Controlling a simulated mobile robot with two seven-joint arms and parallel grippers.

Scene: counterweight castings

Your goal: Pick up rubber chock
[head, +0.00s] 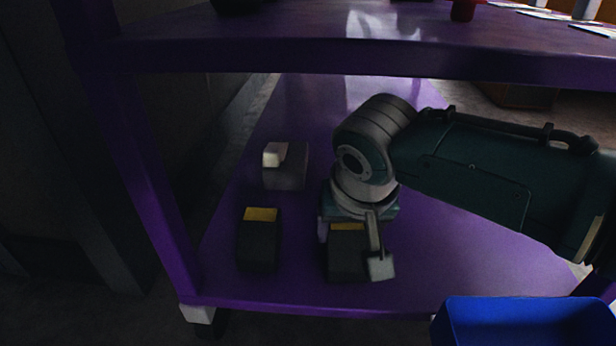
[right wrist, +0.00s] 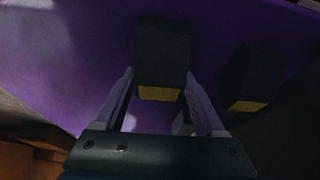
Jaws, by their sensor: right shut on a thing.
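One rubber chock (head: 346,262), a black block with a yellow band, is under my right arm on the purple lower shelf. My right gripper (head: 352,250) reaches down over it and is shut on it, one finger on each side. The right wrist view shows the same chock (right wrist: 163,50) between the two fingers of the right gripper (right wrist: 160,82). A second, similar black and yellow chock (head: 258,245) stands apart to the left, and it also shows in the right wrist view (right wrist: 255,75). Whether the held chock touches the shelf is unclear. My left gripper is not in view.
The purple lower shelf (head: 225,275) bears the chocks and a grey block (head: 285,175) with a pale patch behind them. The upper shelf edge (head: 300,62) crosses above my arm. A purple post (head: 150,200) stands left. A blue bin (head: 520,318) is at front right.

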